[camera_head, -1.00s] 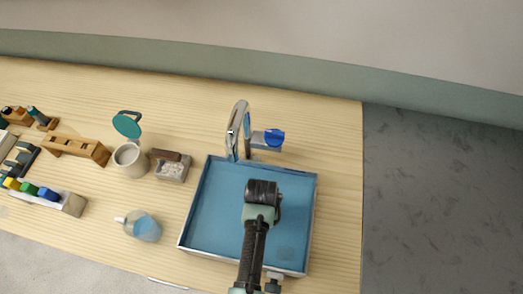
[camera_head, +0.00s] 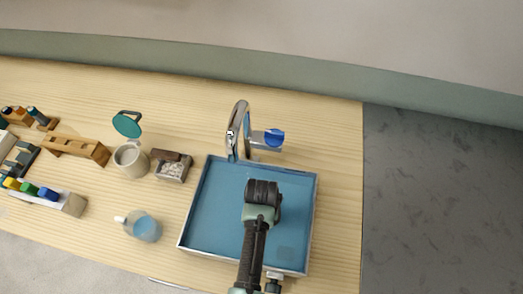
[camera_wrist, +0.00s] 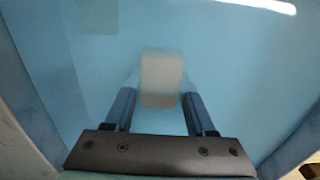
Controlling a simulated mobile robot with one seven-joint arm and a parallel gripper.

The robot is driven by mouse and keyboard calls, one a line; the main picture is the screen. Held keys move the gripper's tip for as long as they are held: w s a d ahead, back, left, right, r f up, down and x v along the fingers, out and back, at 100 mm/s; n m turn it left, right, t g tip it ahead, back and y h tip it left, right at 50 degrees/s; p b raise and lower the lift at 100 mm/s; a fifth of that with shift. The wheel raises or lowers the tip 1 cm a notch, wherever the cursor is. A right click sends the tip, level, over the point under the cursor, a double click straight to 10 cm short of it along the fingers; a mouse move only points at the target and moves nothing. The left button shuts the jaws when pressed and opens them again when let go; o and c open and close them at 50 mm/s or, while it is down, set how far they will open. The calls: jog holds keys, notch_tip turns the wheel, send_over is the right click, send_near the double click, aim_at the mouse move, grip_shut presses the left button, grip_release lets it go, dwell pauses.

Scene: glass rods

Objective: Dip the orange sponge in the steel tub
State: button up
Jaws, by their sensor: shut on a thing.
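The steel tub (camera_head: 312,215) is a square basin with a thin metallic rim and blue water inside. My gripper is over the middle of it; in the head view my wrist hides the fingers. In the wrist view my gripper (camera_wrist: 160,100) is shut on a pale block, the sponge (camera_wrist: 161,72). The sponge looks washed-out greyish beige rather than orange, with blurred edges and blue all around it. It appears to be in the water, but its exact depth is unclear.
A curved tap (camera_head: 232,135) and a blue-topped fitting (camera_head: 273,138) stand behind the tub. Wooden racks and coloured blocks are farther left. The counter's right end is clear.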

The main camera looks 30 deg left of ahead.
notch_tip(320, 180, up, 11)
jog(key=p, duration=1.1)
jog(key=shift+r, duration=0.1)
jog(key=shift+r+p, duration=0.9)
jog(key=shift+r, duration=1.5)
